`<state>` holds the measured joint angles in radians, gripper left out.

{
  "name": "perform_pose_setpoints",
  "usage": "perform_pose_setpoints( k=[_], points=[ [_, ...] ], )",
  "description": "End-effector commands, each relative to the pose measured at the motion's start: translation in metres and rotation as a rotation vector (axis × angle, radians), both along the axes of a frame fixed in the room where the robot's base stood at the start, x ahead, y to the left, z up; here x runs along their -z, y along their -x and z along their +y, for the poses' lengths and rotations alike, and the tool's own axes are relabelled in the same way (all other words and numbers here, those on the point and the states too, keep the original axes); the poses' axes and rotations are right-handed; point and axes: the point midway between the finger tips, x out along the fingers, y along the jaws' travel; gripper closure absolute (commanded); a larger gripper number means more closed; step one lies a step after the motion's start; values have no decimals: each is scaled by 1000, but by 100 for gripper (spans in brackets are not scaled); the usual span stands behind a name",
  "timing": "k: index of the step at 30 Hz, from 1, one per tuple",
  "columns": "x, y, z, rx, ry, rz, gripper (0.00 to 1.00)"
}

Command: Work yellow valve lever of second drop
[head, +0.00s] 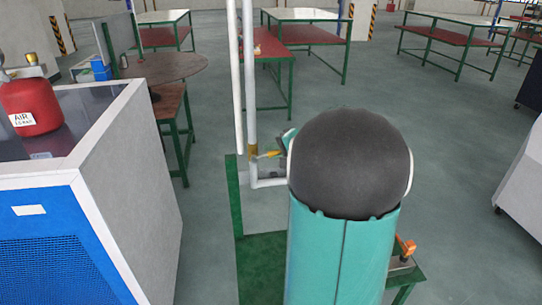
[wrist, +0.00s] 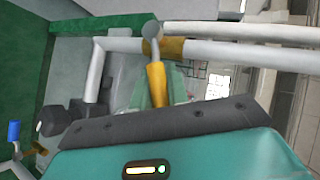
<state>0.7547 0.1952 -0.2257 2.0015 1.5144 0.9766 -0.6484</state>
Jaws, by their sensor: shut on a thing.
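The yellow valve lever (head: 268,154) sticks out to the right from a white vertical pipe (head: 250,90) in the head view, low on the pipe near a bend. In the wrist view the lever (wrist: 157,84) runs down from a grey pivot beside a yellow valve body (wrist: 176,47) on the white pipe. My gripper (wrist: 158,92) is shut on the lever, its fingers partly hidden behind the dark edge of my wrist. In the head view my own arm hides most of the gripper. I cannot tell which drop this is by number.
An orange-handled valve (head: 405,246) sits on a green stand to the right of my arm. A blue-handled valve (wrist: 14,131) shows at the wrist view's left edge. A grey and blue cabinet (head: 130,150) stands at left. Open floor (head: 460,130) lies right of the pipes.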

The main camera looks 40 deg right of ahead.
Motion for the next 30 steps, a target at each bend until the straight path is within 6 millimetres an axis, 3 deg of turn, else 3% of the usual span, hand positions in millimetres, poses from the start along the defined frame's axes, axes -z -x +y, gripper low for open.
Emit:
perform_pose_setpoints(
  k=[15, 30],
  points=[
    [-25, -10, 13, -10, 387, 259, 100],
    [-30, -14, 21, -5, 541, 369, 100]
  ],
)
